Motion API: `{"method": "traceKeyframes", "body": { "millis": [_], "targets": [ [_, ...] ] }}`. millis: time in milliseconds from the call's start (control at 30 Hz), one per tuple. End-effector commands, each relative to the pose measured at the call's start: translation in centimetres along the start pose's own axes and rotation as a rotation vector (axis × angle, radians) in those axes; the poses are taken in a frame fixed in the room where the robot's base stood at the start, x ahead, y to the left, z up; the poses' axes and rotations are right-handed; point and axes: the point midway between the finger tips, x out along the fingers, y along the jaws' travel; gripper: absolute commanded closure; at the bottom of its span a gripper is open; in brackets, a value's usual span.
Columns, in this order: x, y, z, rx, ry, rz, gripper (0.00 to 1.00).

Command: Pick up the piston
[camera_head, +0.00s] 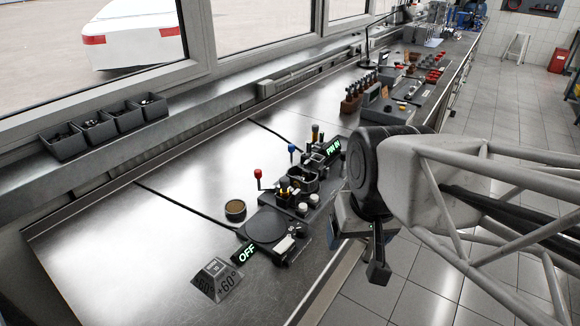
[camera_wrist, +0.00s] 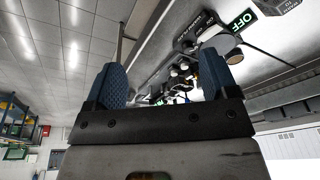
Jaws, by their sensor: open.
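My gripper (camera_wrist: 160,72) is open and empty in the wrist view, its two blue padded fingers spread apart. In the head view my gripper (camera_head: 376,262) hangs past the bench's front edge, to the right of the dark fixture. The piston cannot be told for certain at this size. Small pale, round-topped parts (camera_head: 302,208) stand on the front of the dark fixture (camera_head: 268,228), and one of them may be it. The fixture also shows, seen at a slant, between the fingers in the wrist view (camera_wrist: 185,72), well apart from them.
Red-knobbed (camera_head: 258,173) and blue-knobbed (camera_head: 292,149) levers rise behind the fixture. A brown round tin (camera_head: 235,209), a green OFF sign (camera_head: 247,253) and an angled block (camera_head: 216,279) stand nearby. The left bench top (camera_head: 110,245) is clear. Dark bins (camera_head: 95,128) line the sill.

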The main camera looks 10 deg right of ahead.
Motion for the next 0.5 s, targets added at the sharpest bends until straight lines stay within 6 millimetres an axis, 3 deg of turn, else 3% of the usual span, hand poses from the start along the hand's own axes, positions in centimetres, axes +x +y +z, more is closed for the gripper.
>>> {"method": "traceKeyframes", "body": {
  "millis": [267,500],
  "targets": [
    [2.3,-1.9,-3.0,0.267,-0.089,-0.165,0.20],
    [5.0,-3.8,-7.6,0.628,-0.204,-0.362,0.20]
  ]
}}
